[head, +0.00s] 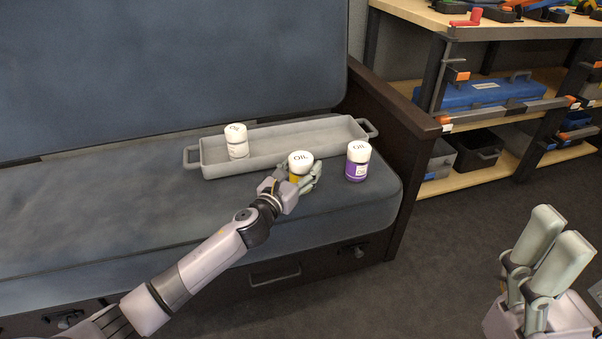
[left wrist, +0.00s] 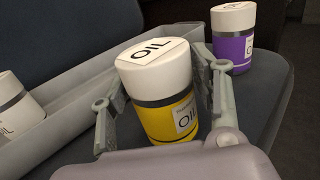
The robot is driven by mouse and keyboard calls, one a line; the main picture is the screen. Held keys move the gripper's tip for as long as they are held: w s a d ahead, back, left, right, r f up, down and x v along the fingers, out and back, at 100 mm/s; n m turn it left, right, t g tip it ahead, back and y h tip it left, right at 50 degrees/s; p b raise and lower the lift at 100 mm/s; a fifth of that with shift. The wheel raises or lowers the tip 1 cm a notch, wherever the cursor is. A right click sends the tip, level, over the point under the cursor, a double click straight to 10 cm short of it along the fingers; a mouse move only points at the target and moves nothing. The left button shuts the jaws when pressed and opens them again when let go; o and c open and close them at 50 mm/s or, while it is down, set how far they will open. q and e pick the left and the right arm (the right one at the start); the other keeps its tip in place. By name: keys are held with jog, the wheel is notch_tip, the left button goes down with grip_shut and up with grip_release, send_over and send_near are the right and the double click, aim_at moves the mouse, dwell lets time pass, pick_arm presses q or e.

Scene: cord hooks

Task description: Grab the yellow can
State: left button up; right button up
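The yellow can (head: 294,178) has a white lid marked OIL and stands upright on the blue seat, in front of the grey tray. In the left wrist view the yellow can (left wrist: 170,118) is between the two fingers of my left gripper (left wrist: 158,88). The fingers are spread on either side of it, with a small gap showing at the right finger; contact at the left finger is unclear. In the head view my left gripper (head: 304,177) partly hides the can's lower part. My right gripper (head: 556,240) is at the lower right, fingers apart and empty, away from the cans.
A purple can (head: 357,164) stands right of the yellow can, close to the left gripper's right finger. A white can (head: 237,143) stands at the grey tray (head: 290,147). The wooden armrest (head: 400,110) and a shelf (head: 520,80) are to the right.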

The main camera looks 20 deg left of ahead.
pick_arm(q)
jog(key=c, duration=0.9)
jog(key=shift+c, duration=0.5)
jog(key=shift+r, duration=0.1)
